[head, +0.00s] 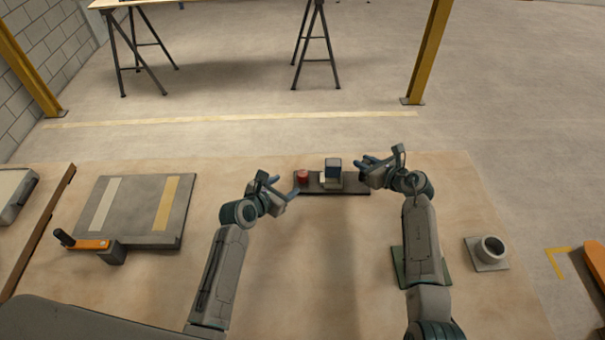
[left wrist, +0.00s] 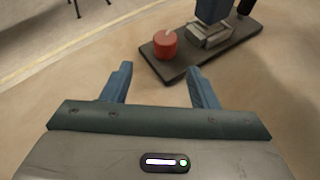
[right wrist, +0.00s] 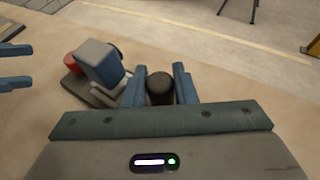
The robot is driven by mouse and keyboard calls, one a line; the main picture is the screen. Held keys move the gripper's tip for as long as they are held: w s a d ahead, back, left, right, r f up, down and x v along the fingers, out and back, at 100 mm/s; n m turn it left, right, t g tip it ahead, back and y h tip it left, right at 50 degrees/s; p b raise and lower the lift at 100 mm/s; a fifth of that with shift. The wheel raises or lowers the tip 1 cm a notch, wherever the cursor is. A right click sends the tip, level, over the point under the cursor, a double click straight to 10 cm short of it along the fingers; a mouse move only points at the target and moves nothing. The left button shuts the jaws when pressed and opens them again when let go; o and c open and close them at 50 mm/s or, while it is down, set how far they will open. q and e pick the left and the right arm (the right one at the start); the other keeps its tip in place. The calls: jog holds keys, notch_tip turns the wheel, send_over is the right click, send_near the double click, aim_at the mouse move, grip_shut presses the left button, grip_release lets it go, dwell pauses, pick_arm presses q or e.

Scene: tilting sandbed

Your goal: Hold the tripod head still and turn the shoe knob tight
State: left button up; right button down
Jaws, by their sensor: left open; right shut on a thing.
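The tripod head stands on a dark base plate (head: 350,188) near the far edge of the table. It has a grey and blue block (head: 333,165) over a pale clamp (left wrist: 208,36). A red knob (head: 303,176) with a pale mark on top, which looks like the shoe knob, sits on the plate's left part. My right gripper (head: 364,168) is shut on a black upright handle (right wrist: 160,86) at the plate's right end. My left gripper (head: 283,184) is open and empty, near and apart from the red knob; in its wrist view the knob (left wrist: 166,44) lies beyond the fingertips.
A grey ring fitting (head: 488,252) stands at the right. A green plate (head: 397,268) is partly under my right arm. The middle front of the table is clear.

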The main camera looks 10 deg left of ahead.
aim_at(300, 176)
pick_arm(q)
jog(key=shift+s+d+r+n+t, duration=0.15)
jog(key=shift+s+r+n+t, duration=0.15)
jog(key=shift+s+n, duration=0.2)
jog(key=shift+s+d+r+n+t, duration=0.1)
jog(key=shift+s+r+n+t, duration=0.1)
jog(key=shift+s+r+n, duration=0.3)
jog(key=x, duration=1.1)
jog(key=shift+w+f, duration=0.3)
jog(key=shift+w, duration=0.05)
jog(key=c, duration=1)
